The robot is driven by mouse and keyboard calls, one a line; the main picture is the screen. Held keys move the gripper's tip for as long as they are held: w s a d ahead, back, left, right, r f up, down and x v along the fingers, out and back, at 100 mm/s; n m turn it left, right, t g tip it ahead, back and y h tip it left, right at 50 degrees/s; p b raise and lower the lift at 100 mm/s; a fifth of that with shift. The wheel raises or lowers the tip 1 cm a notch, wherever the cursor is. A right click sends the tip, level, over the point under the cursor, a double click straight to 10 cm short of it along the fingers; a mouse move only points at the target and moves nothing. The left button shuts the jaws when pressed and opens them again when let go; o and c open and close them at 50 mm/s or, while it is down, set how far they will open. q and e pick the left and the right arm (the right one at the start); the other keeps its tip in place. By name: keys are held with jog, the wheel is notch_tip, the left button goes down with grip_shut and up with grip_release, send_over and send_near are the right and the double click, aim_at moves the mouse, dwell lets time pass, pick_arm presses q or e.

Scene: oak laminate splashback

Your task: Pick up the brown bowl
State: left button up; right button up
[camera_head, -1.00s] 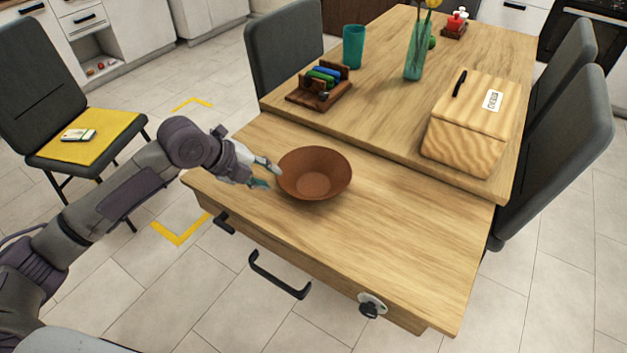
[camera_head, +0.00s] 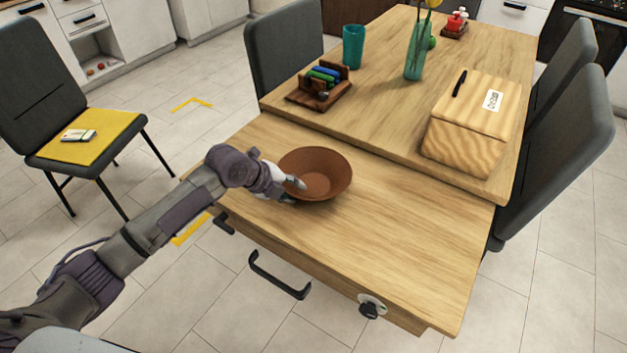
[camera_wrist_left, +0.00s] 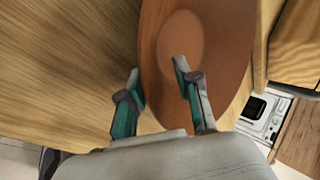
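The brown bowl (camera_head: 322,170) stands upright on the near, lower part of the wooden table, close to its left side. My left gripper (camera_head: 292,189) is at the bowl's near-left rim. In the left wrist view the gripper (camera_wrist_left: 158,72) is open, its two teal-padded fingers apart. One finger is just outside the bowl (camera_wrist_left: 215,45) and the other is over its inside, with the rim between them. I cannot tell whether either finger touches the bowl. My right gripper is not in view.
The wooden table (camera_head: 400,250) is clear right of the bowl. Behind stand a wooden box (camera_head: 465,140), a rack with coloured items (camera_head: 322,88), a teal cup (camera_head: 353,46) and a vase (camera_head: 415,55). Grey chairs flank the table. A black handle (camera_head: 278,278) juts from its front.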

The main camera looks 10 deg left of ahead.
pick_arm(q)
jog(key=shift+c, duration=0.3)
grip_shut()
jog(key=shift+r, duration=0.1)
